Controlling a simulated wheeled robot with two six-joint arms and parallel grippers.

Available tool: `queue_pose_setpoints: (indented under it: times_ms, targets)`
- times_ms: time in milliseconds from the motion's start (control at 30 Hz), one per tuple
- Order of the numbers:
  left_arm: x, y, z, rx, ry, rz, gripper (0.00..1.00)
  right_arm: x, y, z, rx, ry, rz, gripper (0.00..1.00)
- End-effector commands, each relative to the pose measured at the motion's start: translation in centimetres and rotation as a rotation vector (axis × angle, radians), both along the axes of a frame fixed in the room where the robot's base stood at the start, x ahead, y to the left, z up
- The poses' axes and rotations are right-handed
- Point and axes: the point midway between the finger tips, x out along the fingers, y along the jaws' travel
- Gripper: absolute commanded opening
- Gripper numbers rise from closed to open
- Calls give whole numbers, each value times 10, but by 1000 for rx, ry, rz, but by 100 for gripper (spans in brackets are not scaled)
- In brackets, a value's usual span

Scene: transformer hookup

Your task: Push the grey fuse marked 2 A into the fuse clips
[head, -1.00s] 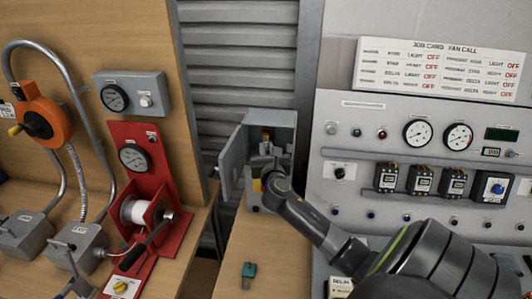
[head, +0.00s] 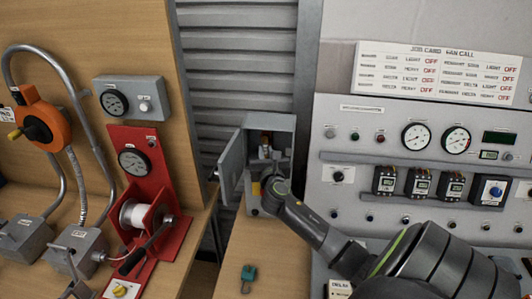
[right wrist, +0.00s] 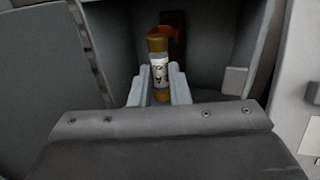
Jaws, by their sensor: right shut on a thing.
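My right gripper (right wrist: 160,90) is shut on the fuse (right wrist: 159,68), with one finger on each side of it. The fuse stands upright with brass-coloured end caps and a pale label; the dark marking on it is too blurred to read. Behind its top, inside the grey box, is an orange-brown part (right wrist: 172,32) on a dark strip; I cannot tell whether it is a fuse clip or whether the fuse touches it. In the head view my right gripper (head: 266,156) reaches into the open grey box (head: 284,124), and my wrist hides the lower interior. My left gripper is not in view.
The box door (head: 232,166) stands open at the left. A control panel (head: 350,112) with gauges is close on the right. A small teal object (head: 248,273) lies on the wooden bench (head: 240,240). A red winch stand (head: 130,180) is further left.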

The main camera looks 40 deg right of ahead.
Motion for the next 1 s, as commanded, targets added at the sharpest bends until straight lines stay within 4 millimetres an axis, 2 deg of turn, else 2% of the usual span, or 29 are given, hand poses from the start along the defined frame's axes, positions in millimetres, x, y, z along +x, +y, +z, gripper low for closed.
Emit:
queue_pose_setpoints:
  times_ms: [1000]
  targets:
    - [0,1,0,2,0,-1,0,10,-12,0,0,0,0,0]
